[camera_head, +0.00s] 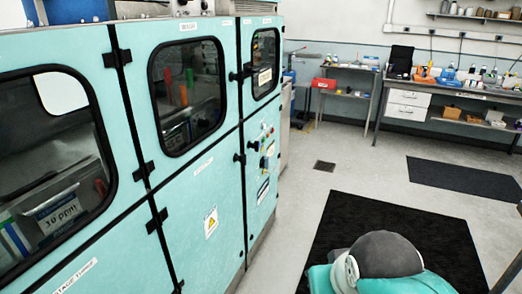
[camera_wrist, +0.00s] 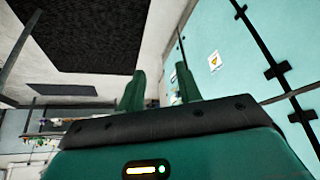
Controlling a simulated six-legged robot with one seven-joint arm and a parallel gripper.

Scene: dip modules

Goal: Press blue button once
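The control panel (camera_head: 266,145) is on the narrow right end section of the teal cabinet in the head view. It carries several small coloured knobs and buttons. A small blue spot (camera_head: 263,163) shows on it, but it is too small to tell if it is the blue button. In the wrist view, my gripper (camera_wrist: 159,88) has two green fingers standing apart with nothing between them. The teal cabinet face (camera_wrist: 240,45) lies beyond and to the right of the fingers, apart from them. My arm fills the lower right of the head view; its fingers are hidden there.
The teal cabinet (camera_head: 215,175) runs along the left, with windowed doors, black hinges and a yellow warning label (camera_head: 211,222). Black mats (camera_head: 340,225) lie on the open floor. A workbench (camera_head: 450,90) and a small side table (camera_head: 345,93) stand at the back.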

